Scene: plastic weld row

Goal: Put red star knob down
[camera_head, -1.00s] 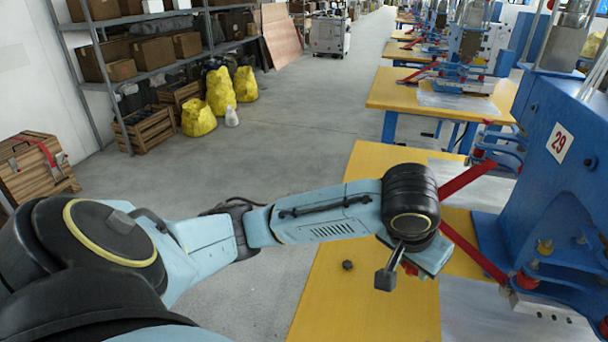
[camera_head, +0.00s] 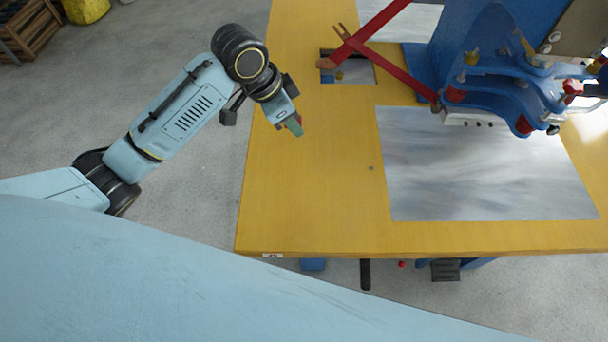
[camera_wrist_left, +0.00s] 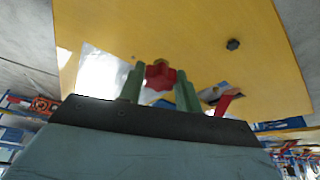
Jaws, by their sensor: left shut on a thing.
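The red star knob (camera_wrist_left: 160,74) shows in the left wrist view between the two green fingers of my left gripper (camera_wrist_left: 160,88). My left gripper is shut on it. In the head view, my left gripper (camera_head: 295,126) is over the left part of the yellow table (camera_head: 310,200). The knob is mostly hidden by the gripper there. The height of the fingers above the table is hard to tell. My right gripper is not in view.
A blue machine (camera_head: 480,60) with red levers (camera_head: 370,35) stands at the table's back right. A metal sheet (camera_head: 480,180) lies in front of it. A small dark knob (camera_wrist_left: 232,44) lies on the table in the wrist view. The table's front left is clear.

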